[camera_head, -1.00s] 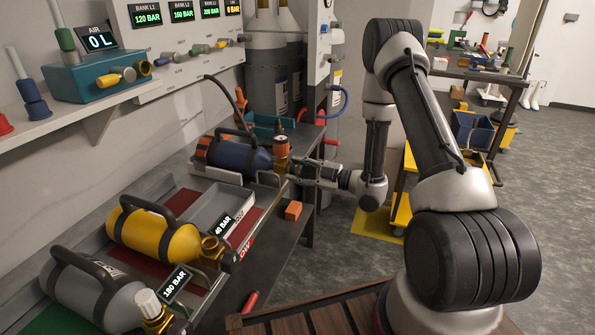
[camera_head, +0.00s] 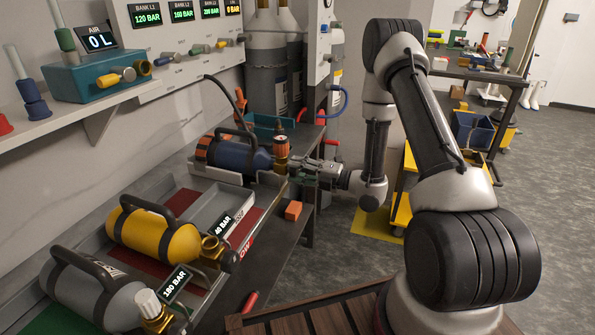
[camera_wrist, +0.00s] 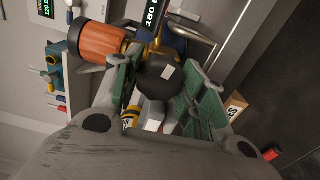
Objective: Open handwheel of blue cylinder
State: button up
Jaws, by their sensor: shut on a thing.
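The blue cylinder (camera_head: 240,156) lies on its side at the back of the bench, with a black carry handle on top. Its brass valve (camera_head: 281,165) carries an orange knob (camera_head: 281,144) pointing up. My gripper (camera_head: 297,168) reaches the valve from the right. In the wrist view the black round handwheel (camera_wrist: 160,74), with a white mark, sits between the green pads of my gripper (camera_wrist: 163,80). The jaws are shut on it. The orange knob also shows there (camera_wrist: 98,41), just outside the left finger. In the head view the handwheel is hidden by my gripper.
A yellow cylinder (camera_head: 155,238) and a grey cylinder (camera_head: 90,289) lie nearer on the bench. An orange block (camera_head: 293,210) lies near the bench edge, below my gripper. A wall panel with gauges (camera_head: 185,50) stands behind. The floor to the right has free room.

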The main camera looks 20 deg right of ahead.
jog(key=shift+f+n, duration=0.1)
jog(key=shift+n, duration=0.7)
jog(key=o, duration=1)
jog(key=shift+o, duration=0.2)
jog(key=v, duration=1.2)
